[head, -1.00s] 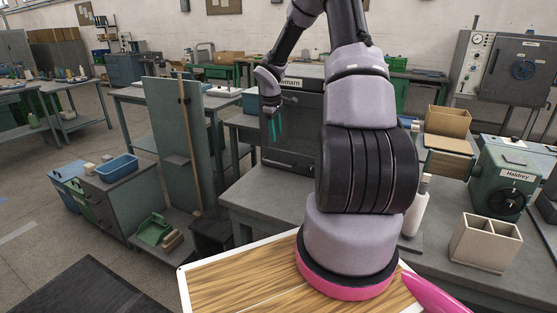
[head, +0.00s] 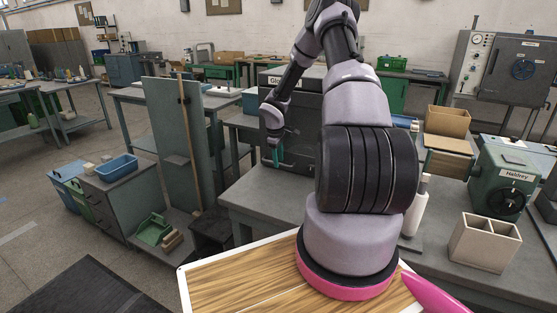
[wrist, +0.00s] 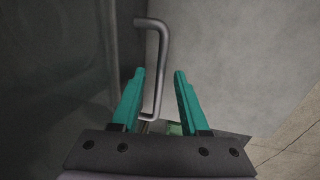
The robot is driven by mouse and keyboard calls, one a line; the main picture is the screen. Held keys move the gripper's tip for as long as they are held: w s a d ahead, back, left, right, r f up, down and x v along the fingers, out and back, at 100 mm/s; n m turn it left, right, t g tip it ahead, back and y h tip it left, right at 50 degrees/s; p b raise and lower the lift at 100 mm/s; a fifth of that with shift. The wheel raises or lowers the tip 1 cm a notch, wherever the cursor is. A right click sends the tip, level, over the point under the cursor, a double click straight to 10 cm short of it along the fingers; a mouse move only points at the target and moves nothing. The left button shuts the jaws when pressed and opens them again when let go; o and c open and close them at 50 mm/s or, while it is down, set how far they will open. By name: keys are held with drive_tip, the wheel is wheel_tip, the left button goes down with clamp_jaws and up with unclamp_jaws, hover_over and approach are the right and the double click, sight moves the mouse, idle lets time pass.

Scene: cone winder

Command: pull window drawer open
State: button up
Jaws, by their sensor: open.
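The dark grey cabinet (head: 305,108) with a light label strip stands on the grey bench, partly hidden behind my arm in the head view. Its dark front panel (wrist: 60,70) fills the left of the wrist view. A grey metal bar handle (wrist: 160,65) stands out from that panel. My gripper (head: 274,157) is low in front of the cabinet, with teal fingers. In the wrist view my gripper (wrist: 160,72) is open, and the handle's lower part shows between the two fingers, nearer the left one. I see no clear contact. Whether the panel is ajar is hidden.
The bench top (head: 270,200) in front of the cabinet is clear. A green machine (head: 500,175), a beige divided box (head: 485,243) and a white bottle (head: 418,210) stand to the right. A tall grey panel (head: 170,140) stands at left.

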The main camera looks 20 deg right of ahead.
clamp_jaws()
idle(1.4)
